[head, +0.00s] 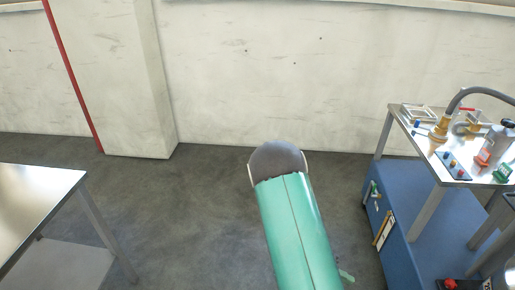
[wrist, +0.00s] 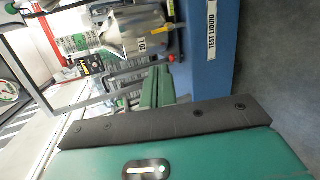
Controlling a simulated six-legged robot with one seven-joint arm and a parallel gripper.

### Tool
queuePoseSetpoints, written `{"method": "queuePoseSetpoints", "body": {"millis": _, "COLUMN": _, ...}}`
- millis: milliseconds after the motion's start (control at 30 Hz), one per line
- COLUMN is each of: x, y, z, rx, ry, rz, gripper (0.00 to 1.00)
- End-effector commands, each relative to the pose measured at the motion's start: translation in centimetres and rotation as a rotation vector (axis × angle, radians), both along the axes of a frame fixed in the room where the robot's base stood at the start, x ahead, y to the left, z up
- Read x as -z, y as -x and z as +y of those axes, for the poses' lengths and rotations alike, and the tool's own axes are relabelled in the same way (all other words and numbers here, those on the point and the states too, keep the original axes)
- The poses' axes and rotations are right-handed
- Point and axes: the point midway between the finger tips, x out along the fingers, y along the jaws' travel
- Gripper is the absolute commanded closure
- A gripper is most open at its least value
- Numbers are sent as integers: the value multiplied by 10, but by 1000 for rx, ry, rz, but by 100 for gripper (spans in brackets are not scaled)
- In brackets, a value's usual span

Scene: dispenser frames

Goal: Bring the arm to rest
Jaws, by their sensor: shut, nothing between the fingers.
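My gripper (wrist: 158,88) shows in the wrist view, its two green fingers together and nothing between them. Beyond the fingers is a dispenser frame with a blue panel (wrist: 209,62) labelled "TEST LIQUID" and a silver container (wrist: 135,36). I cannot tell how far the fingers are from them. In the head view a green link of my arm with a dark rounded end stands up from the bottom middle. My gripper does not show there.
In the head view a metal table (head: 40,190) stands at the left. At the right a steel-topped bench (head: 418,137) with a blue lower cabinet (head: 400,205) carries several small fittings and a grey hose (head: 482,91). Open grey floor (head: 205,210) lies between them, before a pale wall (head: 290,70).

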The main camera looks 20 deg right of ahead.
Motion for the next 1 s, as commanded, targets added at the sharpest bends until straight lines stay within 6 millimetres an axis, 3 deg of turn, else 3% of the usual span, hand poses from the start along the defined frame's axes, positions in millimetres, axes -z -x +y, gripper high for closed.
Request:
{"method": "queuePoseSetpoints", "body": {"millis": 200, "x": -56, "y": -22, "z": 34, "rx": 40, "ry": -167, "rz": -109, "gripper": 100}}
{"method": "queuePoseSetpoints", "body": {"millis": 500, "x": -129, "y": -38, "z": 81, "rx": 15, "ry": -412, "rz": -263, "gripper": 100}}
{"method": "queuePoseSetpoints", "body": {"millis": 1000, "x": -249, "y": -32, "z": 162, "rx": -231, "ry": -789, "rz": -555, "gripper": 100}}
